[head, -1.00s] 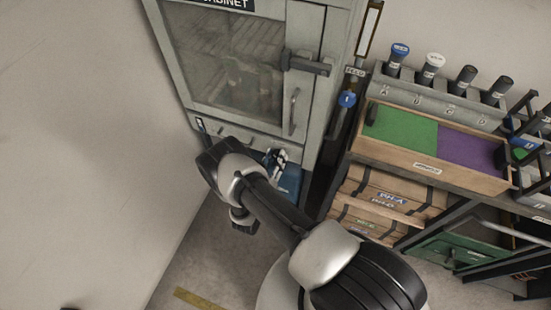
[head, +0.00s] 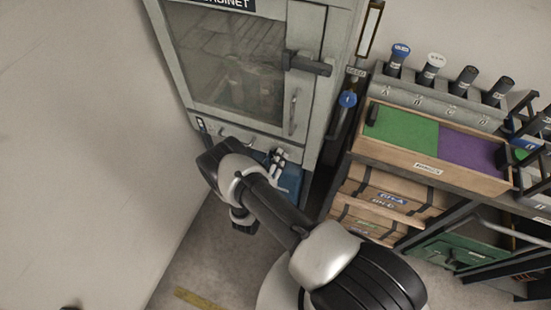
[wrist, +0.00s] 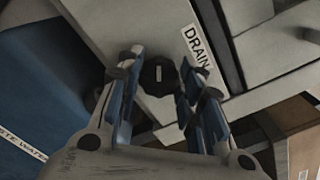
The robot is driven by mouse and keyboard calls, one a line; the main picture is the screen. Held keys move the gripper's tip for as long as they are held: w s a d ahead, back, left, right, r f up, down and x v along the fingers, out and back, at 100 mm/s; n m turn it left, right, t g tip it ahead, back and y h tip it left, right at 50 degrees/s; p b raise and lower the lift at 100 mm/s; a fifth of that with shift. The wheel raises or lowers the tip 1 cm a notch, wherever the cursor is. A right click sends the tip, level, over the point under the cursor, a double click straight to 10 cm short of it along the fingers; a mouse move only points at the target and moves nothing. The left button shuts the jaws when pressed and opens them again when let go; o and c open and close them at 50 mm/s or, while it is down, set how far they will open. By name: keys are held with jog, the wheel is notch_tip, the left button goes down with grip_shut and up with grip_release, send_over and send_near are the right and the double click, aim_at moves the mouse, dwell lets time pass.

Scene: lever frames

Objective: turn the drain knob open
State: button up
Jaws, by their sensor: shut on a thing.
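The drain knob (wrist: 158,79) is a small black round knob with a light mark, on the pale cabinet face beside the DRAIN label (wrist: 196,47) in the wrist view. My gripper (wrist: 160,68) is shut on it, with one blue-padded finger on each side. In the head view my gripper (head: 277,158) is at the lower front of the cabinet (head: 312,110), below the glass door. The knob cannot be made out there, behind my gripper and arm.
A blue container (head: 291,178) stands under the cabinet front, close to my gripper; it also shows in the wrist view (wrist: 45,85). A shelf with a green and purple tray (head: 428,166) and wooden boxes stands at right. The wall is at left.

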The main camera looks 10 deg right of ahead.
jog(key=o, duration=1.1)
jog(key=shift+c, duration=0.2)
jog(key=shift+s, duration=0.1)
jog(key=v, duration=1.2)
